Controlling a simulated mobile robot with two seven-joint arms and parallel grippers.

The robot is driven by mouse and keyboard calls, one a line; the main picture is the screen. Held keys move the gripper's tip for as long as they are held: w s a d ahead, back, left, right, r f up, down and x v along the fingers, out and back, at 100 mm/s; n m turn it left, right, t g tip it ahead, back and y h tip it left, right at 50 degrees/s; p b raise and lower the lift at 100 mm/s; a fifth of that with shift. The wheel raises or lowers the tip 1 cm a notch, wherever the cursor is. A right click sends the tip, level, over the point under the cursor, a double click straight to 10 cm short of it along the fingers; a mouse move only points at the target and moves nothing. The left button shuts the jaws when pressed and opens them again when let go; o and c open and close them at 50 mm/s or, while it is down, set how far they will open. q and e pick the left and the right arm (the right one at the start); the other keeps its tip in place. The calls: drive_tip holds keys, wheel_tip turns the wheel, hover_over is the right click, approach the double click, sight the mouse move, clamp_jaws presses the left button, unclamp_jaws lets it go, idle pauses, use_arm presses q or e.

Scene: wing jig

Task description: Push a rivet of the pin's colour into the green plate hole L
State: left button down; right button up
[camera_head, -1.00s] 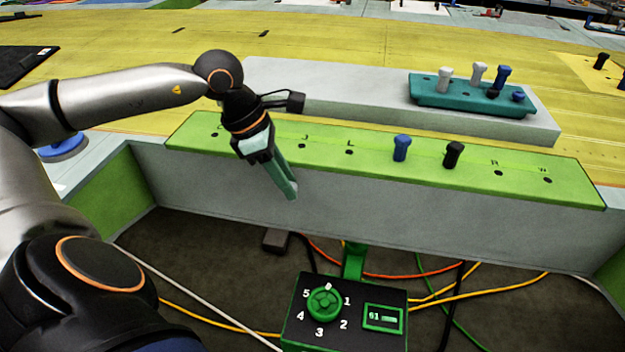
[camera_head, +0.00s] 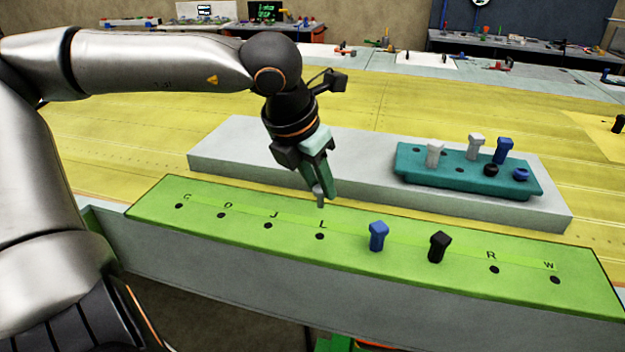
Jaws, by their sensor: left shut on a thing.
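The green plate (camera_head: 290,262) has a row of lettered holes; hole L (camera_head: 320,237) is dark and open. A blue rivet (camera_head: 377,236) and a black rivet (camera_head: 440,247) stand upright in the plate to the right of L. My left gripper (camera_head: 322,193) points down above the plate, just behind hole L. It is shut on a small grey rivet (camera_head: 319,196), mostly hidden by the fingers, its tip above the plate. The teal rack (camera_head: 440,186) holds two pale rivets (camera_head: 433,153) and a blue rivet (camera_head: 503,150). My right gripper is not in view.
The rack stands on a long grey block (camera_head: 240,150) behind the plate. Low black (camera_head: 491,170) and blue (camera_head: 521,174) pieces sit on the rack. Holes G, D and J to the left, and R and W to the right, are empty.

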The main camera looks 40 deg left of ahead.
use_arm(q)
drive_tip(key=b, duration=0.2)
hover_over(323, 233)
drive_tip(key=s, duration=0.2)
drive_tip(key=shift+f, duration=2.4)
drive_tip(key=shift+b+x, duration=0.5)
drive_tip(key=shift+x, duration=0.3)
drive_tip(key=shift+d, duration=0.1)
drive_tip(key=shift+b, duration=0.4)
drive_tip(key=shift+f, duration=0.1)
drive_tip(key=shift+f+b, duration=1.2)
drive_tip(key=shift+b, duration=0.35)
